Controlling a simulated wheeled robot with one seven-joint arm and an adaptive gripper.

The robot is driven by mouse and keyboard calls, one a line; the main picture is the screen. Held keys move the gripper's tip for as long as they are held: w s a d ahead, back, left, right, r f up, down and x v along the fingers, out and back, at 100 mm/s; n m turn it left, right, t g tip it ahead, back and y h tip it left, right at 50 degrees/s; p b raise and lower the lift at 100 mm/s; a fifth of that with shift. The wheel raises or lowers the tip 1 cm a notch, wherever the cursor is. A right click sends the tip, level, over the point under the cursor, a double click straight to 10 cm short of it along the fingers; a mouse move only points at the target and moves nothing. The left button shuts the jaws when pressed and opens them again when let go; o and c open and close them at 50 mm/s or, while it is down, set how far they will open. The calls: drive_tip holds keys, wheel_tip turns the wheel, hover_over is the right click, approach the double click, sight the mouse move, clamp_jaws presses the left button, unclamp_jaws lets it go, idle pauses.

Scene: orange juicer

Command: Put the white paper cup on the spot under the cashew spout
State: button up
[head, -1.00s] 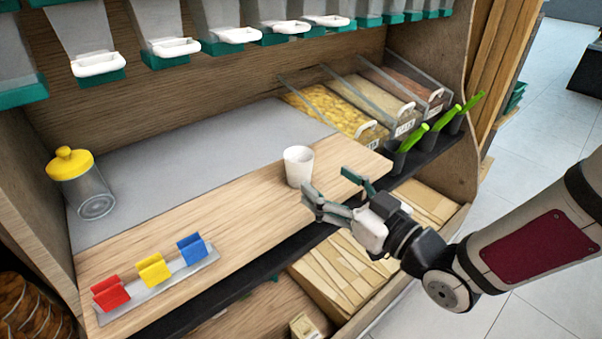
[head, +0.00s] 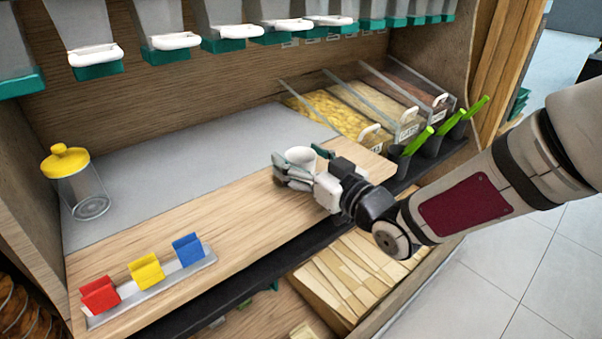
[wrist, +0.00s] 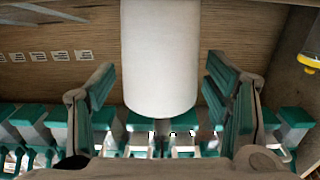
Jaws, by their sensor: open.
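The white paper cup (head: 300,155) stands on the wooden counter, mostly hidden behind my gripper in the head view. In the wrist view the cup (wrist: 160,60) fills the upper middle, between the two fingers. My gripper (wrist: 160,95) is open, with a finger on each side of the cup and a visible gap on both sides. In the head view my gripper (head: 298,170) is low over the counter. A row of dispensers with white spout handles (head: 232,31) hangs above; I cannot tell which one is the cashew spout.
A yellow-lidded glass jar (head: 75,185) stands at the left. Red, yellow and blue clips (head: 146,271) sit in a tray at the front left. Sloped food bins (head: 345,115) and green-handled scoops (head: 417,142) are at the right. The grey counter strip (head: 190,155) is clear.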

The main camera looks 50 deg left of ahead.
drive_tip(key=c, duration=0.8)
drive_tip(key=shift+c, duration=0.4)
